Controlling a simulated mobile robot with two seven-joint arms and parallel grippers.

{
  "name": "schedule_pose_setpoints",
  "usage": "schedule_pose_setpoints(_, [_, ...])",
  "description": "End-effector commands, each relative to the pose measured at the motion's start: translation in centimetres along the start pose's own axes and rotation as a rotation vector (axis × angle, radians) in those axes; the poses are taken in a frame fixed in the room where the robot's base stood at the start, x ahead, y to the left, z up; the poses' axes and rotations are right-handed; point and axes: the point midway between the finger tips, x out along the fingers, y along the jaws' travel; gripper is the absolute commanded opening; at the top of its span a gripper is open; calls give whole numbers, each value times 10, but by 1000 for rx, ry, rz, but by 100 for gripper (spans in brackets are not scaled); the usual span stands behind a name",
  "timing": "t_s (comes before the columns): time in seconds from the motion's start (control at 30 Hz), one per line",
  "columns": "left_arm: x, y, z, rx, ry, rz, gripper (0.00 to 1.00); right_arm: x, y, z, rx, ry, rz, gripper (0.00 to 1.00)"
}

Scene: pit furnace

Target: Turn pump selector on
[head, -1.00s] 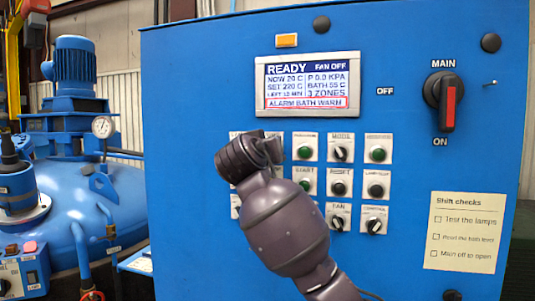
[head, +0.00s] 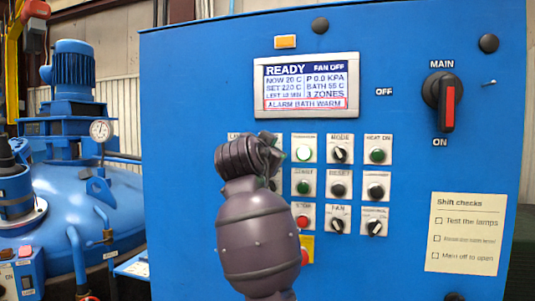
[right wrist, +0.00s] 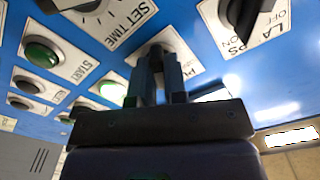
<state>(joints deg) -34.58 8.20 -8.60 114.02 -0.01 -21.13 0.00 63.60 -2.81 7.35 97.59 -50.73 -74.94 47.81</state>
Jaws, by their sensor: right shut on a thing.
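In the right wrist view my right gripper (right wrist: 160,66) is shut on a small dark selector knob (right wrist: 157,48) on a white plate, taken to be the pump selector. The plate's label is mostly hidden by the fingers, and I cannot tell which way the knob points. It lies between the SET TIME dial (right wrist: 92,8) and the LAMPS selector (right wrist: 243,14). In the head view my right wrist covers the left column of controls, so the fingertips and the knob are hidden there. My left gripper is not in view.
A green START button (right wrist: 42,53) is close by. The blue panel (head: 200,80) carries several other buttons and knobs, a display (head: 306,85) reading ALARM BATH WARM, and a red-handled MAIN switch (head: 445,100). A blue furnace vessel (head: 120,205) stands at left.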

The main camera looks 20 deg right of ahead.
Motion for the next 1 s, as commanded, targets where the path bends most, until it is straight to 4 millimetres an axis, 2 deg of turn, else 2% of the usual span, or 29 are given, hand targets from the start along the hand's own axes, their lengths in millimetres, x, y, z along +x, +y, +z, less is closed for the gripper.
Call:
schedule_pose_setpoints(0.57, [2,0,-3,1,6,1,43,0,0,-1,37,1,0,0])
schedule_pose_setpoints(0.6, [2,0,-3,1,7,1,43,0,0,-1,37,1,0,16])
schedule_pose_setpoints(0.73, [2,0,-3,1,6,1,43,0,0,-1,37,1,0,36])
schedule_pose_setpoints(0.77, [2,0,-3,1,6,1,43,0,0,-1,36,1,0,38])
schedule_pose_setpoints(1.0, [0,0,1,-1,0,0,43,0,0,0,35,1,0,38])
